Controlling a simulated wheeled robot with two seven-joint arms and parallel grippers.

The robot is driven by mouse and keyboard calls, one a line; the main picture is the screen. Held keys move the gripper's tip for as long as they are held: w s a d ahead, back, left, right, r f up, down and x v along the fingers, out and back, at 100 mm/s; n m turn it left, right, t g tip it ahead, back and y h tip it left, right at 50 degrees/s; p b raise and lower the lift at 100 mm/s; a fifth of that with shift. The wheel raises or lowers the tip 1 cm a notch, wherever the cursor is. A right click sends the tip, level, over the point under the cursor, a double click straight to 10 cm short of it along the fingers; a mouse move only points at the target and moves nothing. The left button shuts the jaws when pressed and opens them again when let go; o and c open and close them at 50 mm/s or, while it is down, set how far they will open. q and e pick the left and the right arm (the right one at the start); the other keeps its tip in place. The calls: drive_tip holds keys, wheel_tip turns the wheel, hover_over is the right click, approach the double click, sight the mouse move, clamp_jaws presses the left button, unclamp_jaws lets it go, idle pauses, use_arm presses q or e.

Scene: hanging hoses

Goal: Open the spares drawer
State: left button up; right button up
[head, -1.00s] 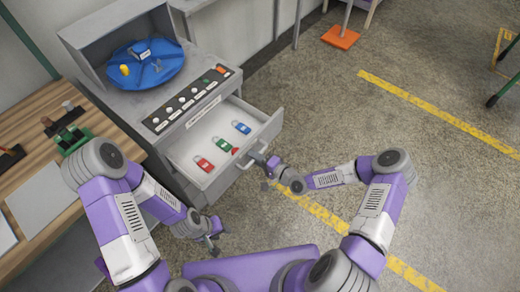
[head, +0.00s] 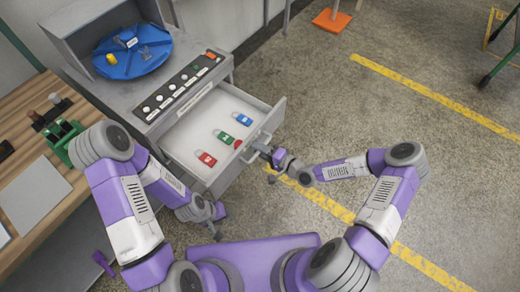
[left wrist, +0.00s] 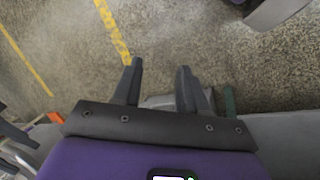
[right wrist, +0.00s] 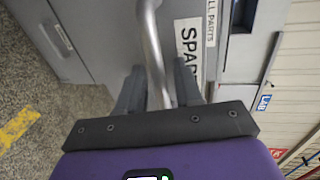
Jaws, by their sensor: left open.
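The spares drawer (head: 181,150) stands pulled out of the grey cabinet, with red, green and blue padlock-like items inside. My right gripper (head: 263,147) is at the handle on the drawer's front. A label reading "SPAR..." (right wrist: 188,48) shows beside the handle. My left gripper (head: 212,222) is open and empty, low to the left of the drawer; its spread fingers (left wrist: 159,66) show in the left wrist view.
A blue turntable (head: 133,55) with small items sits on the cabinet, behind a strip of labelled knobs (head: 178,88). A wooden bench (head: 25,130) with a green fixture is at the left. The floor (head: 330,110) to the right is open, with yellow lines.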

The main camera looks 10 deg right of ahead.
drive_tip(key=p+v, duration=0.1)
drive_tip(key=v, duration=0.6)
drive_tip(key=shift+s+d, duration=0.15)
drive_tip(key=shift+d, duration=0.05)
idle(0.5)
drive_tip(key=s+a+f+n+g+h+p, duration=0.2)
drive_tip(key=s+a+f+n+g+h, duration=0.15)
drive_tip(key=s+f+g, duration=0.3)
drive_tip(key=s+d+n+g+h, duration=0.2)
drive_tip(key=s+g+h, duration=0.1)
drive_tip(key=s, duration=0.6)
drive_tip(key=shift+s+f+h, duration=0.25)
drive_tip(key=shift+f+h, duration=0.05)
drive_tip(key=shift+h, duration=0.05)
